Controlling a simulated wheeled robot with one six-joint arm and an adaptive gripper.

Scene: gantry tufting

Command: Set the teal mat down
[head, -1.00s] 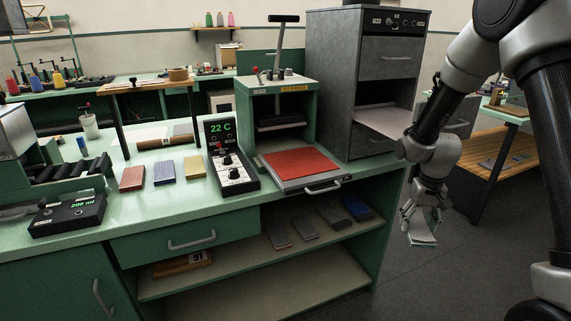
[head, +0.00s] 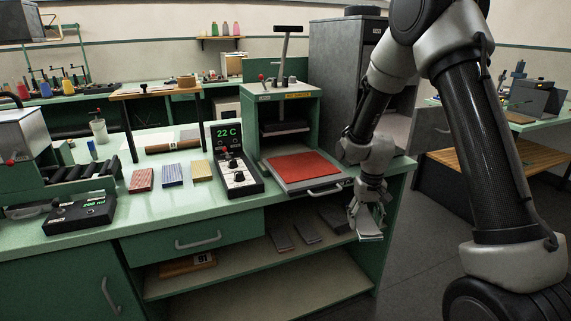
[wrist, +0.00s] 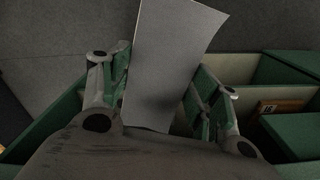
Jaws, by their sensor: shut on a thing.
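My gripper (head: 366,208) is shut on a thin flat sheet, taken as the teal mat (head: 371,234). It hangs low in front of the right end of the green bench, near the open shelf (head: 255,278). In the wrist view the mat (wrist: 170,65) looks plain grey and slightly curved, standing out between the two fingers (wrist: 163,90); its teal colour is not clear there. The mat appears apart from the shelf and bench. A red mat (head: 303,167) lies on the press's pulled-out plate.
Several dark slabs, including one grey slab (head: 307,231), lie on the upper shelf; my gripper covers its right end. A drawer (head: 192,234) sits left.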

